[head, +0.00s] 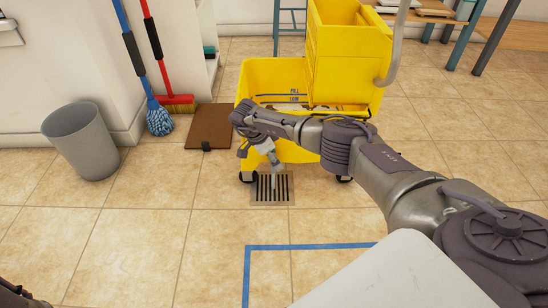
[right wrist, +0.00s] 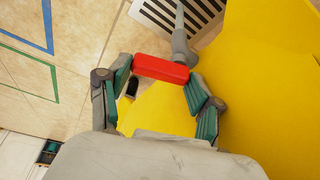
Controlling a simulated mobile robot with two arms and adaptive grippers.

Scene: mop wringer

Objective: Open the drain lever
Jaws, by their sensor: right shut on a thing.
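The yellow mop bucket (head: 270,80) stands on the tiled floor in the head view, with its yellow wringer (head: 350,50) on top at the right. A grey drain spout (head: 268,150) sticks out low at its front, above a floor grate (head: 272,188). In the right wrist view a red lever handle (right wrist: 162,68) sits by the grey spout (right wrist: 181,38). My right gripper (right wrist: 160,76) is shut on the red handle, one finger at each end. In the head view my right gripper (head: 245,142) hides the handle.
A grey bin (head: 82,140), a blue mop (head: 158,118), a red broom (head: 176,103) and a brown mat (head: 209,126) are to the left. Blue tape (head: 247,280) marks the floor in front. The tiles between are clear.

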